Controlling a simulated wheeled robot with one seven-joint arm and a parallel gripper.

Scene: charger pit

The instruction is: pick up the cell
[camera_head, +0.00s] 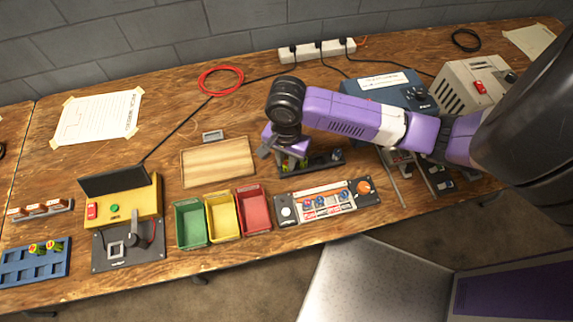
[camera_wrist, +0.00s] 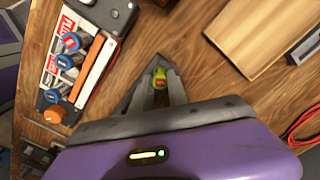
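My gripper (camera_wrist: 159,80) points down at the table, its two grey fingers close together. A small yellow-green cell (camera_wrist: 159,76) with a reddish mark sits between the fingertips, which appear shut on it. In the head view my gripper (camera_head: 287,161) is over the table behind the control panel, by a black holder (camera_head: 325,160). Yellow-green bits show at the fingers there, but the hand partly hides them. Two other yellow-green cells (camera_head: 45,247) are in the blue rack (camera_head: 18,266) at the far left.
A wooden board (camera_head: 217,162) and green (camera_head: 191,222), yellow (camera_head: 222,215) and red (camera_head: 254,209) bins lie left of my gripper. The panel with an orange knob (camera_head: 330,202) is in front. A yellow tester (camera_head: 130,207) stands further left. Grey and blue boxes stand right.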

